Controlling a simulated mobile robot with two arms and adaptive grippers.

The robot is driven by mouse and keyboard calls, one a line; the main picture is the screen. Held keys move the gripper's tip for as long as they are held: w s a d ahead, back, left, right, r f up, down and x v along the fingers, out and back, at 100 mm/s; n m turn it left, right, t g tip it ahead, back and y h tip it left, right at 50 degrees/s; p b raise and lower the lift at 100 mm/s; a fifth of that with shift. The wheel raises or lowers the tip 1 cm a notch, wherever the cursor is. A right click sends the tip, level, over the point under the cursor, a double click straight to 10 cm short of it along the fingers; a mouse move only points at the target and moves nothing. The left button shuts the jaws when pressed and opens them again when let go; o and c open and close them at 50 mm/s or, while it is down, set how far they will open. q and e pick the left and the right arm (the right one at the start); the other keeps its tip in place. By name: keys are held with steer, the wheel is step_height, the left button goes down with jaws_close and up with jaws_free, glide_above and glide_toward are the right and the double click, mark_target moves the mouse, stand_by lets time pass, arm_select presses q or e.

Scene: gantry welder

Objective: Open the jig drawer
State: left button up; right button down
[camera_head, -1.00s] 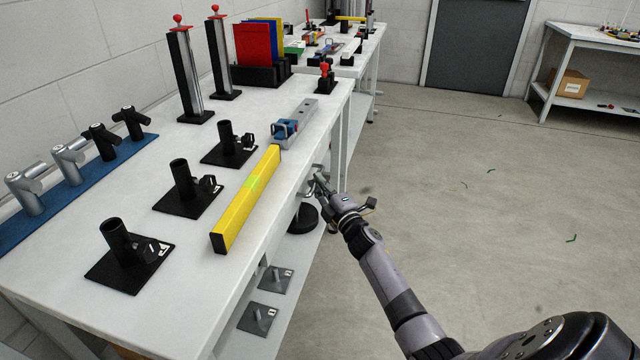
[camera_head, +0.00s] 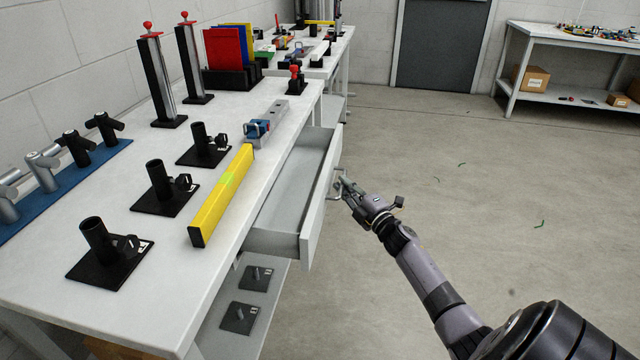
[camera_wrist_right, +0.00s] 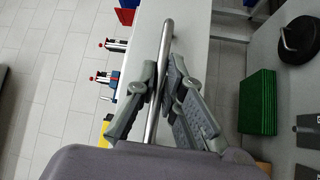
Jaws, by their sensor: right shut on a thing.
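The jig drawer (camera_head: 311,205) is pulled out from under the white workbench's edge. Its inside looks empty where I can see it. My right gripper (camera_head: 343,184) is at the outer face of the drawer front, shut on the drawer's handle. In the right wrist view the metal bar handle (camera_wrist_right: 160,80) runs between the two fingers of the right gripper (camera_wrist_right: 163,85). My left gripper is not in view.
The white workbench (camera_head: 150,290) carries a yellow bar (camera_head: 221,196) near its edge and several black pipe stands. The floor (camera_head: 470,230) to the right is clear except for small green scraps.

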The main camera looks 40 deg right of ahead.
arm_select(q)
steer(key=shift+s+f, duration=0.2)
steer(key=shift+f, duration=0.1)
arm_select(e)
steer(key=s+d, duration=0.6)
steer(key=s, duration=0.1)
steer(key=shift+s+d, duration=0.2)
steer(key=shift+s, duration=0.05)
steer(key=c, duration=1.7)
jaws_free()
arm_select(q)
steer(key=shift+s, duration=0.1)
arm_select(e)
steer(key=s, duration=0.4)
steer(key=s+f, duration=0.1)
steer(key=s, duration=0.3)
steer(key=s+a, duration=0.1)
steer(key=s, duration=0.2)
steer(key=shift+s+f, duration=0.35)
steer(key=shift+s, duration=0.05)
